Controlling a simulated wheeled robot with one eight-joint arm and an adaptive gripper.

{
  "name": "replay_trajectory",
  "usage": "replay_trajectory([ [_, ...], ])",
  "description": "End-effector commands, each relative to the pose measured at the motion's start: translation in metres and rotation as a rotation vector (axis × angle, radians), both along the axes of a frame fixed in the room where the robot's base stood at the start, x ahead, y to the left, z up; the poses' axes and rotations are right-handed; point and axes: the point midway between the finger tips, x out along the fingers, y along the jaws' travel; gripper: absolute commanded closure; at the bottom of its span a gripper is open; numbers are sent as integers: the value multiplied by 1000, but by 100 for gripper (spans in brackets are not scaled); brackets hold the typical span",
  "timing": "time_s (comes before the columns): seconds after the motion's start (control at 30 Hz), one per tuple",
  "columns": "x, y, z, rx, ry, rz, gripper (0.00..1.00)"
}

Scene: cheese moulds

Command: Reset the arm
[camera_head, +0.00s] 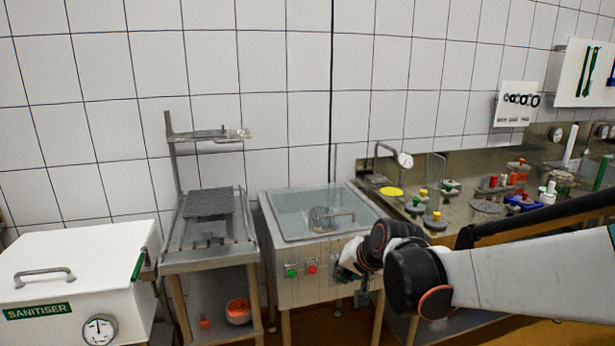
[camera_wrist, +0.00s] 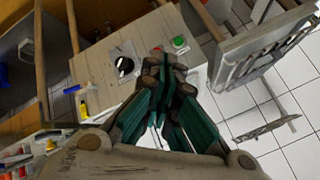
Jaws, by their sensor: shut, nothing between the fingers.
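My gripper (camera_head: 350,262) is in front of the right part of the steel cabinet (camera_head: 315,287) with the glass-lidded basin, and my arm comes in from the right. In the head view its fingers are small and partly hidden by my wrist. In the wrist view my gripper (camera_wrist: 168,72) fills the middle, its teal-and-dark fingers shut and empty. The cabinet front (camera_wrist: 95,75) lies beyond the fingers, with a green button (camera_wrist: 179,42) and a black dial (camera_wrist: 125,65).
A white sanitiser box (camera_head: 75,280) stands at the left, beside a steel rack (camera_head: 212,266). A steel counter (camera_head: 465,222) with several coloured weights and tools runs to the right behind my arm. Tiled wall stands behind.

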Motion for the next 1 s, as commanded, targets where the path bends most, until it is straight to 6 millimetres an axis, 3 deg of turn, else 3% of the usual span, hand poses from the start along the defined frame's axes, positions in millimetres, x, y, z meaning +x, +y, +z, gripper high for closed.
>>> replay_trajectory([
  [0.2,-63,-32,30,-114,-14,41,100],
  [0.43,-130,-62,44,-236,-20,90,100],
  [0.8,-233,-102,37,-421,-16,167,100],
  [1.0,-265,-114,27,-485,-11,196,100],
])
